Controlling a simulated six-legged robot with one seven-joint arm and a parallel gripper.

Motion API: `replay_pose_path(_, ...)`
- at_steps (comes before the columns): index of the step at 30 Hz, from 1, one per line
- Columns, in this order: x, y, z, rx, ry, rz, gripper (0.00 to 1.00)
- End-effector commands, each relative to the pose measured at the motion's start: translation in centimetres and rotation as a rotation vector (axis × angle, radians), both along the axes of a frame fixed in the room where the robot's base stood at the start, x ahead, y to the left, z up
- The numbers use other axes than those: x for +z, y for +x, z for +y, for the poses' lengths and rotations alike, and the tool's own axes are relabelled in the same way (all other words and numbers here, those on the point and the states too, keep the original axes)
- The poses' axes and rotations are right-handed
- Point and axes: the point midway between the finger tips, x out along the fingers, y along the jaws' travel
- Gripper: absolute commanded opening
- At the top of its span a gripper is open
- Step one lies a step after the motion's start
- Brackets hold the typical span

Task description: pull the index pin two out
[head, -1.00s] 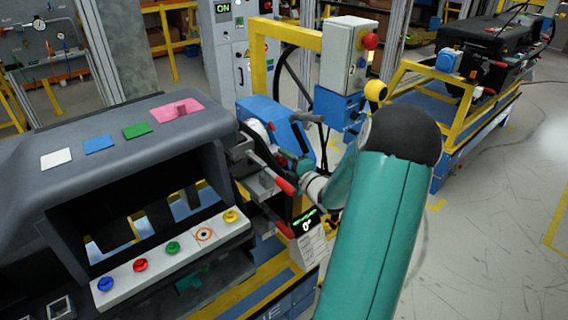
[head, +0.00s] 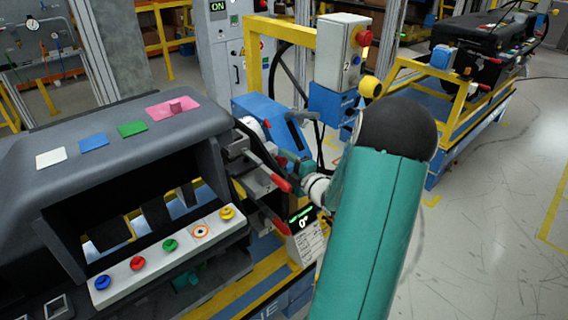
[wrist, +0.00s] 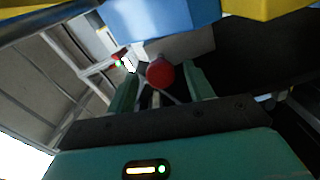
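My gripper (head: 291,163) reaches in from the right beside the grey dashboard module's end, close to a red-handled clamp (head: 281,183). In the wrist view, my gripper (wrist: 158,82) is open, with its two teal fingers apart. A round red knob (wrist: 160,73) shows between the fingertips, with a gap on both sides; I cannot tell how deep it sits between them. I cannot tell for certain which part is index pin two. My arm and gripper partly hide the fixture at the module's end.
A blue housing (head: 270,115) stands just behind the clamps. A second red handle (head: 274,219) lies below. A yellow post frame carries a grey box (head: 341,52) with a red button. A yellow knob (head: 371,87) is close to my arm. Open floor lies at right.

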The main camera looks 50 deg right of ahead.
Motion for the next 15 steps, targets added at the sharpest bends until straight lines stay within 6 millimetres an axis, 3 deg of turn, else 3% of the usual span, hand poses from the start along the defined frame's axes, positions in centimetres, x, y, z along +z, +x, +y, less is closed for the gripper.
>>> replay_pose_path(9,0.0,-0.1,0.0,0.000,-0.001,0.000,0.52)
replay_pose_path(15,0.0,-2.4,0.2,-0.002,-0.001,0.000,0.52)
